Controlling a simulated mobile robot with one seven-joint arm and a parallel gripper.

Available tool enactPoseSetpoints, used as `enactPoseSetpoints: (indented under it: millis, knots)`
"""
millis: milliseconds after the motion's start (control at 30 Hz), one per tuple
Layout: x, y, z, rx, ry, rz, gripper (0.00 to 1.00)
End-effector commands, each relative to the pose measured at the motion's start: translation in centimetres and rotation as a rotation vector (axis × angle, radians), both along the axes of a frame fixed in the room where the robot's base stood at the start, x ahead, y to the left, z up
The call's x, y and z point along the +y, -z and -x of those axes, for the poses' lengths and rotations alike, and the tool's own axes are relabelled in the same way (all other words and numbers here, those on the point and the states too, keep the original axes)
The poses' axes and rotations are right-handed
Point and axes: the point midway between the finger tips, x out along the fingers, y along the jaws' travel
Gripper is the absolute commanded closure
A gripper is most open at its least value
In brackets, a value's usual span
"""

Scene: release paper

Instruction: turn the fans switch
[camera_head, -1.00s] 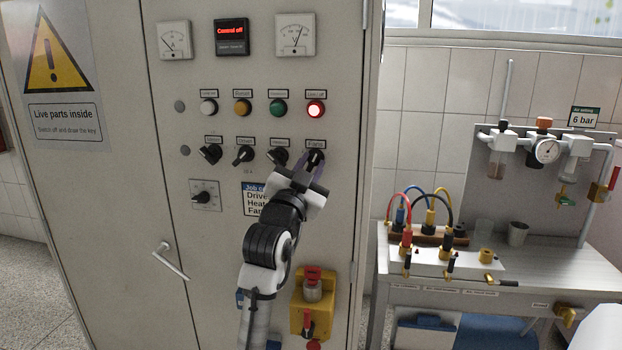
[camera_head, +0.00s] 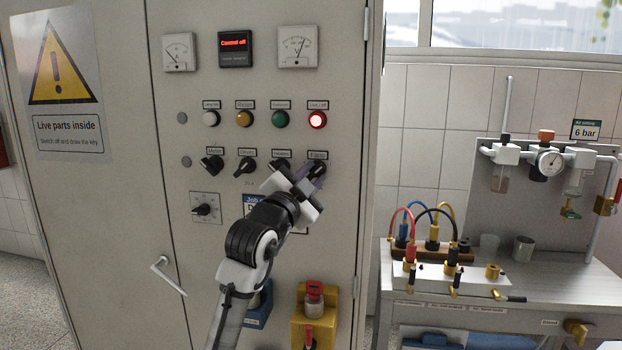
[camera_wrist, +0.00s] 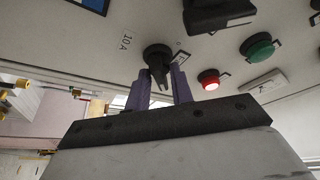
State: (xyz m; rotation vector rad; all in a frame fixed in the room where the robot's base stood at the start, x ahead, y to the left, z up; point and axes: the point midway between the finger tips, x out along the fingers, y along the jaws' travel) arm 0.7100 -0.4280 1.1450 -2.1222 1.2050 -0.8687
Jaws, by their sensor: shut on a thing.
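The fans switch is a black rotary knob (camera_head: 318,167) under the label "Fans", at the right end of the cabinet's row of switches. In the wrist view the knob (camera_wrist: 157,62) sits between the two purple fingers of my gripper (camera_wrist: 161,88). My gripper (camera_head: 314,180) is shut on the knob, with one finger on each side of its handle. In the head view the fingers partly cover the knob. The knob's exact pointer position is hard to read.
Other black switches, such as the second one (camera_head: 245,166), stand to the left in the same row. A lit red lamp (camera_head: 317,119) is above the fans switch. A display (camera_head: 234,48) reads "Control off". A yellow box with a red button (camera_head: 314,312) is below.

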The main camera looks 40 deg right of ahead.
Motion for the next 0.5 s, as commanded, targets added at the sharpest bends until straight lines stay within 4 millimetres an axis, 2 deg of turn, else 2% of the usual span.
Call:
enactPoseSetpoints:
  millis: [167, 200, 233, 500]
  knots:
    - [-0.04, -0.05, 0.07, -0.001, 0.0, 0.0, 1.0]
    - [-0.04, -0.06, 0.08, -0.002, 0.001, 0.001, 0.72]
    - [-0.04, -0.05, 0.07, -0.001, 0.0, 0.0, 0.68]
    - [0.02, -0.02, 0.05, -0.001, 0.0, 0.001, 0.67]
